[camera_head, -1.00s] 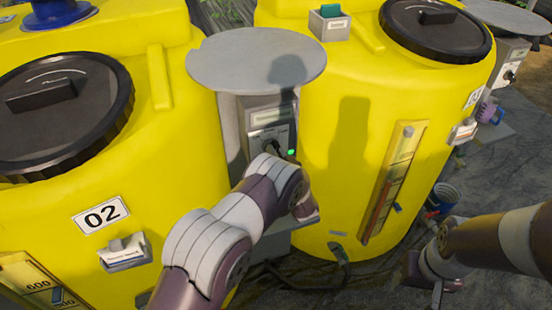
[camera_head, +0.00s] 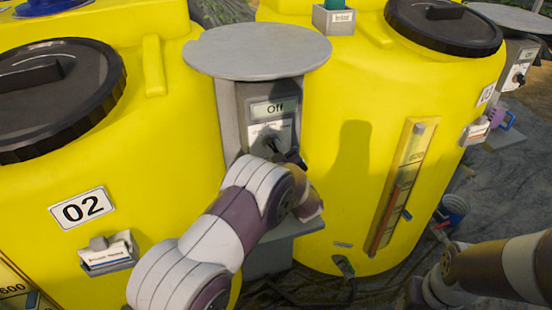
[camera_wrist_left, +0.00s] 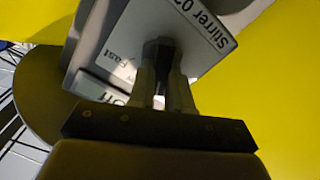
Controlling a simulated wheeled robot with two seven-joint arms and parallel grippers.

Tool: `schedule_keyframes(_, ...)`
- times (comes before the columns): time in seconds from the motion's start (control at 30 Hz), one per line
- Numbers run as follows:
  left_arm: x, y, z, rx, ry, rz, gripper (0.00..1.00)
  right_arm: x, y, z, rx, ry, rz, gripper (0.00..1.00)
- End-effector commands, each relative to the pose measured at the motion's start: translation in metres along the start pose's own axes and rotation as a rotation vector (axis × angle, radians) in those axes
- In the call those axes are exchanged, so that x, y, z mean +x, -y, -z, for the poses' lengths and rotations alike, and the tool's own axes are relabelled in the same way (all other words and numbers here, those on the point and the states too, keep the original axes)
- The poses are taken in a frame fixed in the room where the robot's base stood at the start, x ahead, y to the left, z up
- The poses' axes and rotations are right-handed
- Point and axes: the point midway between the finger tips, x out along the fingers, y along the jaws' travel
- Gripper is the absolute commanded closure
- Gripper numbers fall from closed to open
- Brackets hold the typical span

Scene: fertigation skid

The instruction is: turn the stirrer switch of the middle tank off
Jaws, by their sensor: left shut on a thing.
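The stirrer switch box (camera_head: 240,112) stands under a round grey plate, between the tank marked 02 (camera_head: 142,160) and the yellow tank (camera_head: 345,165) right of it. Its display (camera_head: 274,109) reads "Off". The dark switch knob (camera_wrist_left: 158,48) is on the box's label plate, which reads "Stirrer" with a number I cannot read surely, and "Fast". My left gripper (camera_wrist_left: 163,84) is shut on the knob; in the head view my wrist covers most of the fingers. My right gripper (camera_head: 416,292) hangs low at the right, and its jaws are unclear.
The round grey plate (camera_head: 257,52) overhangs the switch box closely. A second grey switch box (camera_head: 515,70) stands far right. A level gauge (camera_head: 401,185) runs up the right tank. A blue bucket (camera_head: 454,208) and hoses lie on the ground at the right.

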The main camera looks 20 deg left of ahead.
Motion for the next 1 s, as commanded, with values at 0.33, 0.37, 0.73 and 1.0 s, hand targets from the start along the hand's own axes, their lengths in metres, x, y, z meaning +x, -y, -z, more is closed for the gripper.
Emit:
schedule_keyframes(0.33, -0.001, 0.004, -0.005, -0.211, 0.005, 0.002, 1.00, 0.033, 0.000, -0.004, 0.000, 0.000, 0.000, 0.42)
schedule_keyframes(0.37, -0.001, 0.004, -0.005, -0.223, 0.005, 0.002, 1.00, 0.034, 0.000, -0.004, 0.000, 0.000, 0.000, 0.42)
schedule_keyframes(0.73, -0.001, 0.004, -0.003, -0.295, 0.005, 0.003, 1.00, 0.041, 0.000, -0.005, 0.000, 0.000, 0.000, 0.42)
schedule_keyframes(1.0, -0.001, 0.003, -0.003, -0.298, 0.005, 0.003, 1.00, 0.041, 0.000, -0.005, 0.000, 0.000, 0.000, 0.42)
